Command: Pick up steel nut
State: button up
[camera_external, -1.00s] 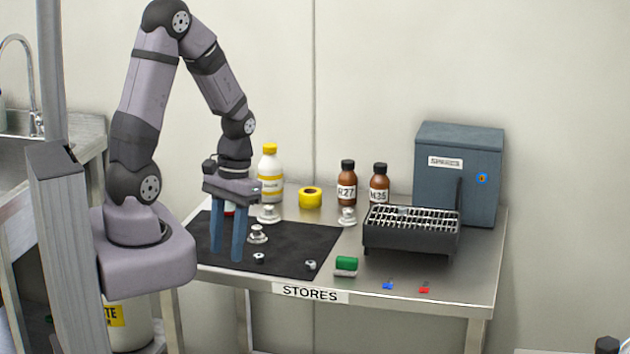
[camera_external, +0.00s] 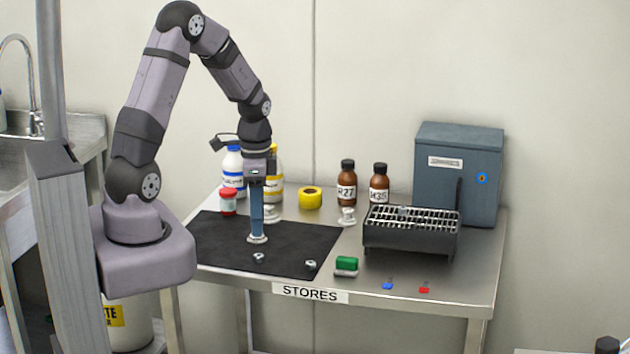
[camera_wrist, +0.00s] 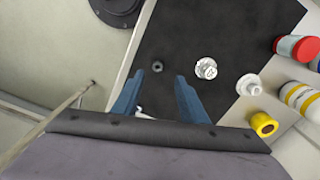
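Two small nuts lie on the black mat (camera_external: 212,255) near its front edge: one left (camera_external: 259,258), one right (camera_external: 311,265). Both look like steel; I cannot tell which one is meant. In the wrist view a dark-looking nut (camera_wrist: 157,67) shows just past the gap between my fingertips, probably the left one. A pale piece (camera_wrist: 143,113) shows between the fingers, too small to identify. My gripper (camera_external: 257,237) points down over the mat, fingers overlapping in the external view. In the wrist view its fingers are apart and nothing is held.
White flanged fittings (camera_wrist: 205,68) stand close to the nuts, one partly behind my fingers.

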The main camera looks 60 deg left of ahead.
aim_at(256, 256)
jog(key=shift+f, duration=1.1)
jog(key=shift+s+d+f+p, duration=0.1)
jog(key=shift+s+f+p, duration=0.15)
jog(key=shift+f+p, duration=0.4)
notch_tip(256, 256, down, 2)
jog(key=shift+s, duration=0.1)
jog(key=shift+f+p, duration=0.35)
jog(key=shift+f, duration=0.55)
grip_shut()
